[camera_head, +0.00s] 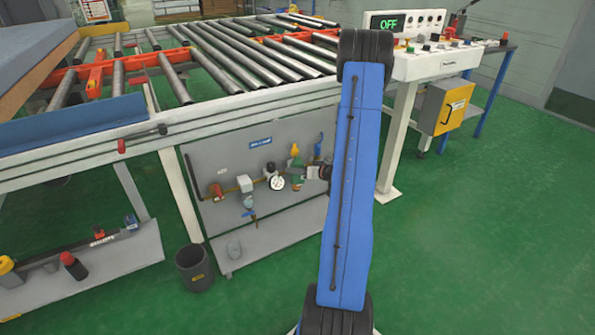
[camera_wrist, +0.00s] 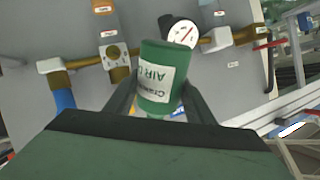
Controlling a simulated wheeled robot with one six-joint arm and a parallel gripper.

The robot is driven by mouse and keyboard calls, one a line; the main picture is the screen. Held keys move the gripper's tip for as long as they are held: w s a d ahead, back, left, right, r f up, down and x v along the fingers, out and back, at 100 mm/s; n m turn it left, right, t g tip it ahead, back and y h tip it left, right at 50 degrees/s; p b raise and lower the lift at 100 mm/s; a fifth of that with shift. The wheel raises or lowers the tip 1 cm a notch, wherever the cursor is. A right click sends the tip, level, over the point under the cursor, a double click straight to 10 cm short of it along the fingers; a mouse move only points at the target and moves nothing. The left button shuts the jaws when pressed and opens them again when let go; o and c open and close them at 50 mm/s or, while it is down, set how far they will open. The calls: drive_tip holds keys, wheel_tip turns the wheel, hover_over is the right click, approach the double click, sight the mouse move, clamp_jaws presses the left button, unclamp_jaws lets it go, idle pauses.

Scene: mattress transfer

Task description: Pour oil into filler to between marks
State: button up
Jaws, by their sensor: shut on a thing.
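A green oil can (camera_wrist: 160,62) with a white label is between the dark fingers of my gripper (camera_wrist: 158,102), which is shut on it. The label's lettering is upside down in the wrist view. In the head view my gripper (camera_head: 316,174) is at the right part of the grey panel (camera_head: 225,165), partly behind my blue arm, with the green can (camera_head: 297,164) beside it. A round gauge (camera_wrist: 181,32) is just beyond the can in the wrist view; it also shows in the head view (camera_head: 276,183). I cannot make out the filler opening, its marks or any oil level.
Brass pipes and valve bodies (camera_wrist: 114,54) run along the panel close to the can. The roller conveyor (camera_head: 225,65) is above. A dark bin (camera_head: 193,268) stands at lower left. The control console (camera_head: 430,62) reads OFF. Green floor is clear at right.

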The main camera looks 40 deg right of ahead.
sight(298, 161)
drive_tip(key=shift+d+r+m+g+y, duration=0.1)
drive_tip(key=shift+r+m+g+y, duration=0.4)
drive_tip(key=shift+r+g, duration=0.45)
idle(3.4)
drive_tip(key=shift+w+d+r+m+g+y, duration=0.15)
drive_tip(key=shift+r+m+g, duration=0.15)
drive_tip(key=shift+r, duration=0.25)
drive_tip(key=shift+w+r+m+g+y, duration=0.15)
drive_tip(key=shift+r+m+g, duration=0.1)
drive_tip(key=shift+r, duration=0.3)
idle(2.5)
